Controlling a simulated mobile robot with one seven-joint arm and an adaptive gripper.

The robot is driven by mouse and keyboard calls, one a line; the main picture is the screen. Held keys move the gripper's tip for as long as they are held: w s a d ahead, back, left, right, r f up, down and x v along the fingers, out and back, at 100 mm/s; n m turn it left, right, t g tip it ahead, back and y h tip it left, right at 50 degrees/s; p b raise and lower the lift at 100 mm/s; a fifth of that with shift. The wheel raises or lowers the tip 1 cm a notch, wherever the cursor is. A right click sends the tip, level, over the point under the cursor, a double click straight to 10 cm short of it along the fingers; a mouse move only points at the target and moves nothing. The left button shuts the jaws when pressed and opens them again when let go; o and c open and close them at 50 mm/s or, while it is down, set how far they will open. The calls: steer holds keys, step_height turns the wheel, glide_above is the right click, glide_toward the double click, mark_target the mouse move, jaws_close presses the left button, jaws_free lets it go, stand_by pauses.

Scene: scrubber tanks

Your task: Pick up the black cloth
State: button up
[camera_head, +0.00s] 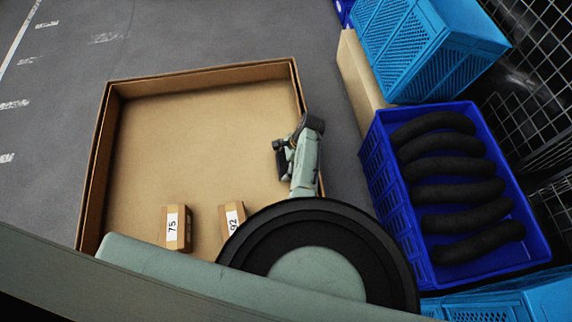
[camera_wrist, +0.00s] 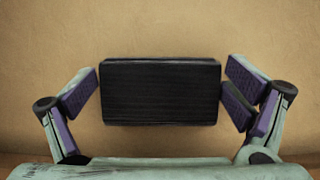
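The black cloth (camera_wrist: 160,92) shows in the wrist view as a flat-sided, dark, rectangular block against tan cardboard. My gripper (camera_wrist: 160,95) has its two purple-padded fingers spread wide, one on each side of the block. The pads come close to the block's left and right edges; I cannot tell whether they touch it. In the head view my gripper (camera_head: 283,150) is inside the cardboard box (camera_head: 200,130), near its right wall. A dark shape shows at its fingers there, too small to tell apart from the gripper.
Two small boxes labelled 75 (camera_head: 176,228) and 92 (camera_head: 232,217) stand in the near part of the cardboard box. On the right, a blue crate (camera_head: 380,185) holds several black curved rolls (camera_head: 458,192). A light-blue crate (camera_head: 420,50) stands behind it. The floor at left is clear.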

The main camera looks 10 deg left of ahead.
mark_target(283, 164)
steer(key=c, duration=0.5)
steer(key=shift+r, duration=0.1)
steer(key=shift+c, duration=0.2)
step_height(283, 164, up, 10)
steer(key=p, duration=0.2)
